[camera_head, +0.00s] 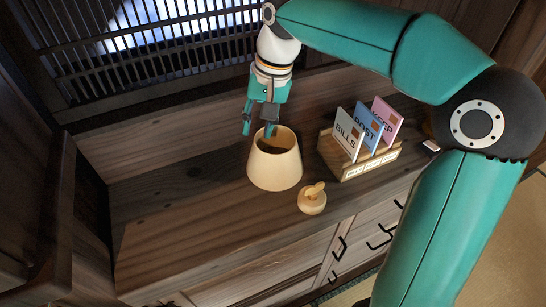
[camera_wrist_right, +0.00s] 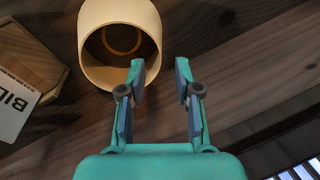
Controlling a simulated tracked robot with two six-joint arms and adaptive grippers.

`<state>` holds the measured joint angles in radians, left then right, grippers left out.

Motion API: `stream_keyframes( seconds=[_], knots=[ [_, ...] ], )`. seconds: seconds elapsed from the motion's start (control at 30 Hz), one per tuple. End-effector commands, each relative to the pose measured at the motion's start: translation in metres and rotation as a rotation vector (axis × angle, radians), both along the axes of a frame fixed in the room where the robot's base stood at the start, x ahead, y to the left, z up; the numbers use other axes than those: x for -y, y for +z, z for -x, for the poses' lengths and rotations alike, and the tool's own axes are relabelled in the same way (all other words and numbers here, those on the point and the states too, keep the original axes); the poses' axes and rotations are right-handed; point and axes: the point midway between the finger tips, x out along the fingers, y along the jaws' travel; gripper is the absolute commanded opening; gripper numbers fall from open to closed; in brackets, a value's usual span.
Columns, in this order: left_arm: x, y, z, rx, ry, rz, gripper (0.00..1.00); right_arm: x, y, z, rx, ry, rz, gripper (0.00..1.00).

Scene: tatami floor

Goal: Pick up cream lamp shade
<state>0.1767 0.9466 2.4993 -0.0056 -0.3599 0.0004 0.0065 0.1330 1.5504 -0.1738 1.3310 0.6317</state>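The cream lamp shade (camera_head: 274,168) stands upright on the wooden cabinet top, its narrower open end up. In the right wrist view the lamp shade (camera_wrist_right: 93,59) is at the upper left, with its round opening and a ring inside visible. My right gripper (camera_head: 259,130) is open and empty at the shade's upper rim. In the right wrist view my right gripper (camera_wrist_right: 159,72) has its left finger overlapping the rim and its right finger outside the shade. I cannot tell whether a finger touches the shade. My left gripper is not in view.
A wooden letter holder (camera_head: 374,160) with cards marked BILLS, POST and KEEP stands right of the shade. A small round wooden pot (camera_head: 312,203) sits in front, near the cabinet edge. A slatted window (camera_head: 170,42) is behind. The cabinet top (camera_head: 195,215) is clear to the left.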

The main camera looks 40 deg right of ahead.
Motion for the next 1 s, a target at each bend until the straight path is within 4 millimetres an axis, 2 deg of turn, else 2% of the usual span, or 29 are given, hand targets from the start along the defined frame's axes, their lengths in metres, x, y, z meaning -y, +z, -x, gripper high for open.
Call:
stream_keyframes(
  seconds=[0.1,0.37,0.7,0.97,1.0],
  knots=[
    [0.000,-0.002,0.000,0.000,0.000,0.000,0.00,-0.004,-0.018,-0.002,-0.001,0.001,0.000,0.33],
    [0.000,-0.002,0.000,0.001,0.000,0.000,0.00,-0.007,-0.034,-0.005,-0.001,0.002,0.000,0.33],
    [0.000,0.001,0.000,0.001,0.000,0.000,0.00,-0.014,-0.076,-0.010,-0.001,0.003,0.001,0.33],
    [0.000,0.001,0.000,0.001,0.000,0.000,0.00,-0.015,-0.079,-0.011,0.001,0.003,0.001,0.33],
    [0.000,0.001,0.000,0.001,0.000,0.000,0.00,-0.015,-0.079,-0.011,0.001,0.003,0.001,0.30]
  ],
)
